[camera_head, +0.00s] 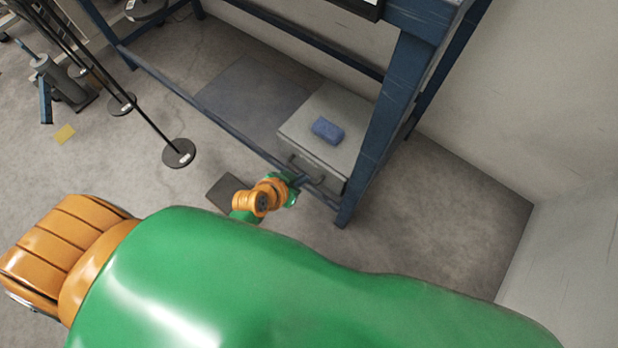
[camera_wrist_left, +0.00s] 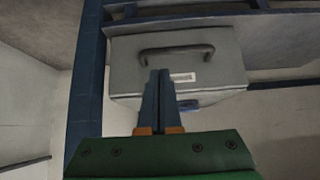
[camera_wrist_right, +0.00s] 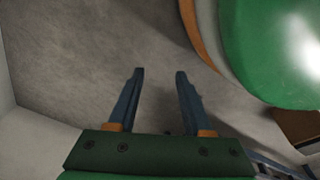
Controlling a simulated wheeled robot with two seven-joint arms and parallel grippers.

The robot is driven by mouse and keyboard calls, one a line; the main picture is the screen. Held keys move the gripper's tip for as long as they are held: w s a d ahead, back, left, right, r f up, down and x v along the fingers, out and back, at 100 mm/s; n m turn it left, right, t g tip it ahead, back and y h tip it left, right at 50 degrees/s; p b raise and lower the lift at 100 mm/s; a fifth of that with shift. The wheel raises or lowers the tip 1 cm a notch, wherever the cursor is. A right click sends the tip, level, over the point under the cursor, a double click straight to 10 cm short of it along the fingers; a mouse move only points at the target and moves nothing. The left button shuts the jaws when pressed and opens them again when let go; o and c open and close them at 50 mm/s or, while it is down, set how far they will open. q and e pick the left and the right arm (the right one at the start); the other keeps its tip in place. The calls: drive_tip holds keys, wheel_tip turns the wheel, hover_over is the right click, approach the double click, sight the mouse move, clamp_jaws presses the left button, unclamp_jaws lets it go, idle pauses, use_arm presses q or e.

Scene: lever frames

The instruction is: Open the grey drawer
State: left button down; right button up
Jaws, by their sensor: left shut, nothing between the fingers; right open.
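The grey drawer (camera_head: 345,112) is a grey box low under the blue bench, with a dark bar handle (camera_head: 299,166) on its front. The left wrist view shows its front face (camera_wrist_left: 215,65), the handle (camera_wrist_left: 178,52) and a small white label. No gap shows around the front, so it looks shut. My left gripper (camera_head: 303,180) is at the drawer's front, close to the handle. My right gripper (camera_wrist_right: 159,73) is open and empty above bare floor.
A blue block (camera_head: 328,130) lies on top of the grey box. A blue bench leg (camera_head: 377,130) stands right of it, and a low blue rail (camera_head: 215,110) runs past its front. Black stands (camera_head: 179,153) are at the left. The floor at the right is clear.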

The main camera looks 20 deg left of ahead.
use_arm(q)
drive_tip(key=b+x, duration=0.2)
drive_tip(key=x, duration=0.3)
drive_tip(key=shift+a, duration=0.1)
drive_tip(key=shift+w+f, duration=0.1)
drive_tip(key=shift+w, duration=0.05)
use_arm(e)
drive_tip(key=w+r, duration=0.1)
drive_tip(key=w+a+r, duration=0.1)
drive_tip(key=w+a, duration=0.1)
drive_tip(key=w, duration=0.1)
drive_tip(key=shift+w+r, duration=0.1)
drive_tip(key=shift+r, duration=0.3)
